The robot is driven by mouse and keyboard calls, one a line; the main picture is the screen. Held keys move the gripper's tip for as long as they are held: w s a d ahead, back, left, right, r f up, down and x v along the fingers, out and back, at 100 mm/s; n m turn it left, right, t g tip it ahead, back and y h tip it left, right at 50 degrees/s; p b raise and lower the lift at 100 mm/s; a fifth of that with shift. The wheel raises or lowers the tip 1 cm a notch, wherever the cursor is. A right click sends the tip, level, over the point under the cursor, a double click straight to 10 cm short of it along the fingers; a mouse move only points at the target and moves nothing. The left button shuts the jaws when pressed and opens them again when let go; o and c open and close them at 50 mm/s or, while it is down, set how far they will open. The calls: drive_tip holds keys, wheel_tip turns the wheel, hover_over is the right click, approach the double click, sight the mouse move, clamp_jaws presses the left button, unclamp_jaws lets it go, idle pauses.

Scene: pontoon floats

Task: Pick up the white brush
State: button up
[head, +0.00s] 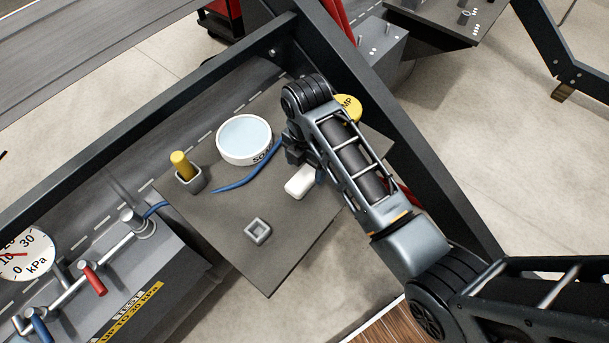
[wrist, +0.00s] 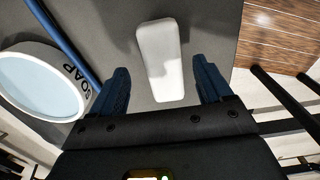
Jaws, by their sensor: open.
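The white brush (head: 300,182) is a plain white block lying on a grey table panel (head: 215,228) in the head view. It also shows in the wrist view (wrist: 160,62), between the two blue fingers. My gripper (wrist: 163,88) is open, with one finger to each side of the brush and a gap on both sides. The brush's near end is close to the gripper's palm in the picture. In the head view my gripper (head: 307,160) is at the brush's upper end, partly hidden by my arm. I cannot tell the height between fingers and panel.
A white soap bowl (head: 243,141) with pale blue liquid and a blue strip (head: 245,180) lie left of the brush. A yellow-handled tool stands in a grey holder (head: 190,182). A small square socket (head: 257,231) sits nearer. A yellow disc (head: 348,107) is behind my arm.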

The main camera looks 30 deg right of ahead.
sight(307, 172)
drive_tip(key=f, duration=0.4)
drive_tip(key=shift+s+f, duration=0.1)
drive_tip(key=shift+s, duration=0.1)
drive_tip(key=c, duration=1.3)
drive_tip(key=shift+r, duration=0.6)
wheel_tip(307, 172, up, 3)
drive_tip(key=shift+w+f, duration=0.1)
drive_tip(key=shift+f, duration=0.05)
drive_tip(key=s+d+r, duration=0.2)
drive_tip(key=d, duration=0.1)
drive_tip(key=s+d+r, duration=0.2)
drive_tip(key=s+d, duration=0.1)
drive_tip(key=s+d+r, duration=0.2)
drive_tip(key=d+r, duration=0.1)
drive_tip(key=shift+s+r, duration=0.1)
drive_tip(key=shift+s, duration=0.3)
